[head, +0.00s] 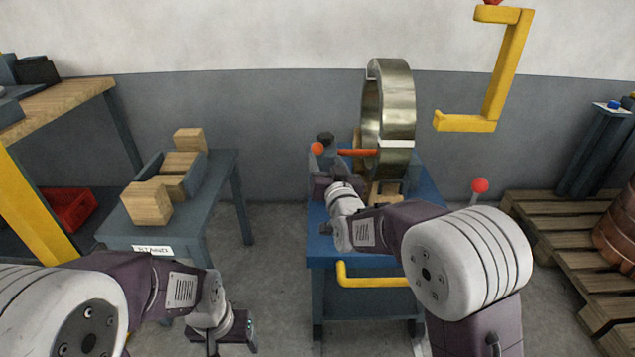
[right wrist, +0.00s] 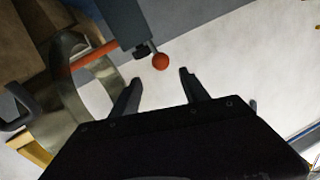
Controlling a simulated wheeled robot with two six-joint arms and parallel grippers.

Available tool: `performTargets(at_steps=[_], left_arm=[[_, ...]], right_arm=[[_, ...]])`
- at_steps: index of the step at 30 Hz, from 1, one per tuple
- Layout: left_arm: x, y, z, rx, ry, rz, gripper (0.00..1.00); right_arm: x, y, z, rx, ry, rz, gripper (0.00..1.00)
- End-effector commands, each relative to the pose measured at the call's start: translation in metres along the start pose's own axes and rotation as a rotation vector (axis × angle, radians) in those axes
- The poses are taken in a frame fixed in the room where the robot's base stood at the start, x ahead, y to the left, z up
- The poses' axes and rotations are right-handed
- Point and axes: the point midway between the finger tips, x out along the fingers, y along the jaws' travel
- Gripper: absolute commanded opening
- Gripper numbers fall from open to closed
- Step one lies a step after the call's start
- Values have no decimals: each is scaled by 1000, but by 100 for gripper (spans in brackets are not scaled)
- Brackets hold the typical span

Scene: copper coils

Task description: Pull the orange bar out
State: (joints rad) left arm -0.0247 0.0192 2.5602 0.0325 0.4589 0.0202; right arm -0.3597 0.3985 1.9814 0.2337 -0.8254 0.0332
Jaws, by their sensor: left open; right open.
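The orange bar (head: 357,152) lies roughly level at the coil, a brassy metal ring (head: 399,100) standing upright on a blue cart. In the right wrist view the bar (right wrist: 92,56) runs across the ring (right wrist: 62,85) to a grey block (right wrist: 122,20). An orange-red ball (head: 317,148) sits on a short stem at the block; it also shows in the right wrist view (right wrist: 160,61). My right gripper (right wrist: 160,79) is open and empty, its fingertips close to the ball. My left gripper (head: 231,335) is open, low at the left, away from the bar.
The blue cart (head: 427,188) has a yellow handle (head: 375,280). A yellow hook (head: 492,85) hangs at the upper right. A grey stand (head: 125,233) with wooden blocks is at the left. A wooden pallet (head: 530,235) lies at the right.

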Motion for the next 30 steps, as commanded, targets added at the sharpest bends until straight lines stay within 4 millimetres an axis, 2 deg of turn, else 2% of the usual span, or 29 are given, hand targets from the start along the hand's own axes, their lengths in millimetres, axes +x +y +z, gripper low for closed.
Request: performTargets(at_steps=[1, 8, 18, 21, 25, 30], left_arm=[[10, 0, 1, 0, 1, 0, 69], [9, 0, 1, 0, 1, 0, 69], [29, -1, 3, 0, 1, 0, 69], [32, -1, 3, 0, 1, 0, 69], [33, -1, 3, 0, 1, 0, 69], [33, -1, 3, 0, 1, 0, 69]], right_arm=[[0, -1, 11, 0, -1, -5, 53], [4, -3, 9, -1, -3, -7, 53], [66, -2, 11, -1, -2, -7, 53], [78, -3, 10, 0, -3, -7, 53], [88, -3, 9, 0, -3, -7, 53], [90, -3, 9, -1, -5, -7, 53]])
